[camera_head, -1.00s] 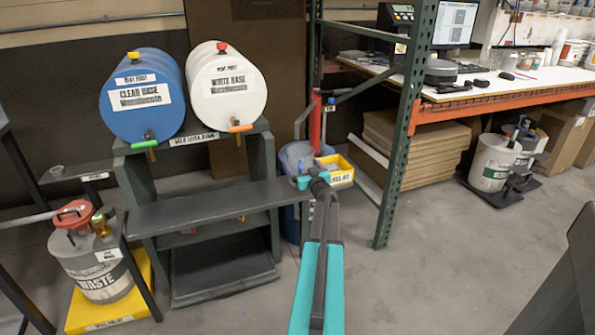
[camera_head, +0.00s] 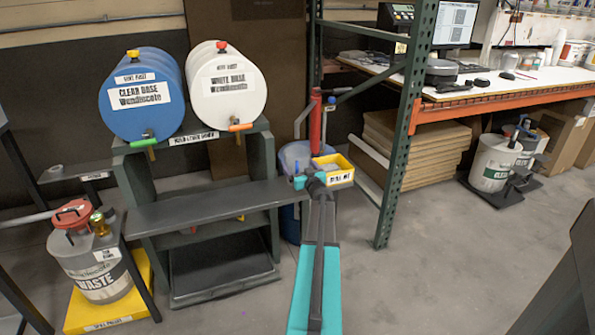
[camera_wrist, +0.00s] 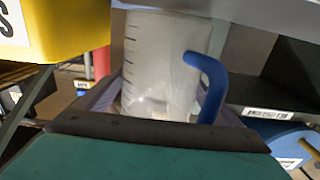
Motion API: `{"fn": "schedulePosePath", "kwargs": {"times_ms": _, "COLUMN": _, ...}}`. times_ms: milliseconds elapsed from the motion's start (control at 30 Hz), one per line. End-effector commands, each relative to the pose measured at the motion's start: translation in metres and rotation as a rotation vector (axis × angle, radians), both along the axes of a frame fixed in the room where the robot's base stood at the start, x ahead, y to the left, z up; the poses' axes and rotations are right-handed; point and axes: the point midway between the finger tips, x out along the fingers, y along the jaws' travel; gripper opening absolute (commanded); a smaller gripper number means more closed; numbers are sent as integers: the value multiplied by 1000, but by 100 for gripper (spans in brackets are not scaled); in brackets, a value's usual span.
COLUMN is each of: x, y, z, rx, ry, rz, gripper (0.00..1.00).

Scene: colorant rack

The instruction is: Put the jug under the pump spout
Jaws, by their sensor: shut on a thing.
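The jug (camera_wrist: 160,65) is a clear, graduated vessel with a blue handle (camera_wrist: 208,85), in the wrist view just beyond my gripper (camera_wrist: 158,130). My gripper is shut on it, though the dark front edge hides the grip and part of the jug. In the head view my gripper (camera_head: 303,181) is small, in front of a blue drum (camera_head: 291,215); I cannot make out the jug there. A red upright pump body (camera_head: 315,122) stands above that drum. The pump spout is not clearly seen.
A yellow bin (camera_head: 343,179) is close to the right of my gripper. A dark shelf (camera_head: 190,209) lies left, below the blue drum (camera_head: 140,105) and white drum (camera_head: 225,90). A green rack post (camera_head: 397,155) stands right. Open floor lies in front.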

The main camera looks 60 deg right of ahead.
Motion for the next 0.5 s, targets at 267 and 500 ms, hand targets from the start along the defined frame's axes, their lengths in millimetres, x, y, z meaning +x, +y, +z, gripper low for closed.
{"fn": "schedulePosePath", "kwargs": {"times_ms": 267, "x": 0, "y": 0, "z": -14, "rx": -1, "ry": -1, "rz": 0, "gripper": 62}}
{"fn": "schedulePosePath", "kwargs": {"times_ms": 500, "x": 0, "y": 0, "z": -15, "rx": -1, "ry": -1, "rz": 1, "gripper": 62}}
